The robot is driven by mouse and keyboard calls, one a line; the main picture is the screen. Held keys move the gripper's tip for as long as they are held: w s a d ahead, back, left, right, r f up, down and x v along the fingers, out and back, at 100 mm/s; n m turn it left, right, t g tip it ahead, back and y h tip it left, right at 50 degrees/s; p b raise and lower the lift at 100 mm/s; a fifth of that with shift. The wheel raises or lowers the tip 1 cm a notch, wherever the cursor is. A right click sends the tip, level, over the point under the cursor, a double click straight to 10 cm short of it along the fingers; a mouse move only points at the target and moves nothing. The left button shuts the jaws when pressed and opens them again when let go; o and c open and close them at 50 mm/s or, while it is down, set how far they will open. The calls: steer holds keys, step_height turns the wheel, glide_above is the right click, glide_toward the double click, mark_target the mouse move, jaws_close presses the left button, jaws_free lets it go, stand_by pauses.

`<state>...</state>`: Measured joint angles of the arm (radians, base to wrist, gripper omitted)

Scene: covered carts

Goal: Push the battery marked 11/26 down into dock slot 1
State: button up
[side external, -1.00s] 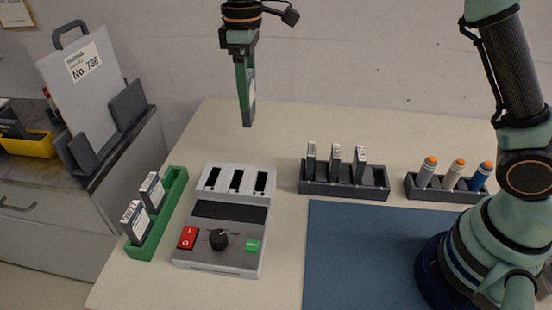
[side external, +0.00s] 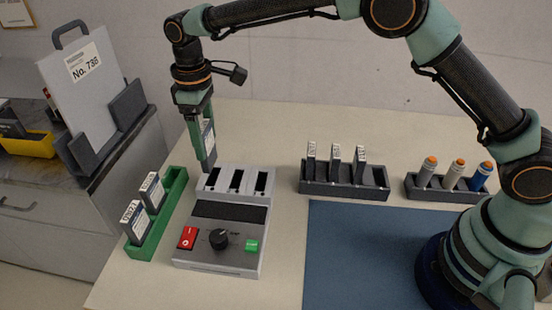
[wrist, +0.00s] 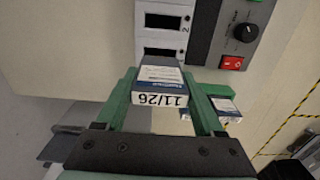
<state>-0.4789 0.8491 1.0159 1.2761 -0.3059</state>
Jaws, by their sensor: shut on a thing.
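My gripper (side external: 202,150) is shut on a battery (side external: 209,143) and holds it upright, low end down. In the wrist view the battery's end label reads 11/26 (wrist: 160,99), upside down, between the green fingers. The grey dock (side external: 222,255) has three dark slots along its far end. The battery's lower end is at or just above the dock's far left edge, by the leftmost slot (side external: 213,179). I cannot tell whether its tip is inside a slot. In the wrist view a dock slot marked 2 (wrist: 163,21) shows, and another slot lies closer to the battery.
A green tray (side external: 177,184) with two batteries stands left of the dock. A blue mat (side external: 360,260) lies clear in front. The dock has a red switch and a knob.

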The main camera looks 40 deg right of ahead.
mark_target(203, 126)
steer(key=shift+f, duration=1.05)
steer(key=shift+f, duration=2.8)
stand_by(0.6)
steer(key=o, duration=1.5)
steer(key=shift+o, duration=0.2)
step_height(203, 126, up, 12)
steer(key=shift+r, duration=0.1)
